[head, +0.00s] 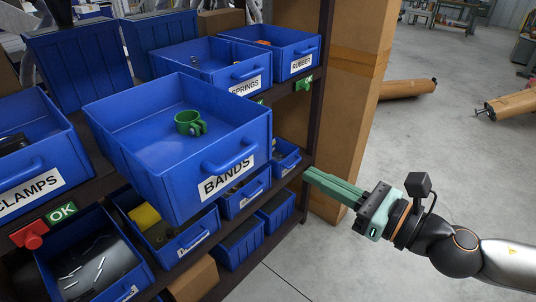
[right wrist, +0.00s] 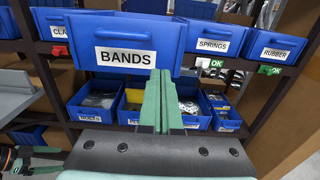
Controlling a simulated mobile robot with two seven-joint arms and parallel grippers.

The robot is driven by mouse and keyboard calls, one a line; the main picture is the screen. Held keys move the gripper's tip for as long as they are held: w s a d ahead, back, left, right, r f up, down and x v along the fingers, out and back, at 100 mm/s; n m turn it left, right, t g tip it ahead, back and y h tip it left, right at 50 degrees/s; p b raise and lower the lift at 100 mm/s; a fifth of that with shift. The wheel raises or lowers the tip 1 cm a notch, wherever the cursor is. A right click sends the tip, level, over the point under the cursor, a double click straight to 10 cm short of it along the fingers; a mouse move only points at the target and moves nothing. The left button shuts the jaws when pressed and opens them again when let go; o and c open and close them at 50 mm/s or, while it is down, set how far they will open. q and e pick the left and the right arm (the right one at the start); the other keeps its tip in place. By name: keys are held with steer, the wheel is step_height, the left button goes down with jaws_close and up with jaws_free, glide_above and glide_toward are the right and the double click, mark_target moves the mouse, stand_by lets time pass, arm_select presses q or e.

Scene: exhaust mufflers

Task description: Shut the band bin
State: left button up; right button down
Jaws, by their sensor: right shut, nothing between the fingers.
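The blue bin labelled BANDS (head: 196,185) sticks out of the shelf, well forward of its neighbours, with a handle on its front. A green ring-shaped band (head: 190,123) lies inside it. My right gripper (head: 308,175) is shut and empty, to the right of the bin's front and apart from it in the head view. In the right wrist view, the bin's front (right wrist: 125,42) is ahead, and the shut green fingers (right wrist: 163,78) point toward its lower right part. I cannot tell the exact gap there.
The CLAMPS bin (head: 35,180) is at left; the SPRINGS bin (head: 200,60) and RUBBER bin (head: 300,62) are on the right. Smaller bins (head: 240,245) fill the lower shelf. A cardboard column (head: 355,90) stands beside the dark shelf post (head: 320,70). Open floor (head: 440,140) lies right.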

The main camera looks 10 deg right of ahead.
steer(key=shift+p+x, duration=1.7)
steer(key=shift+x, duration=4.05)
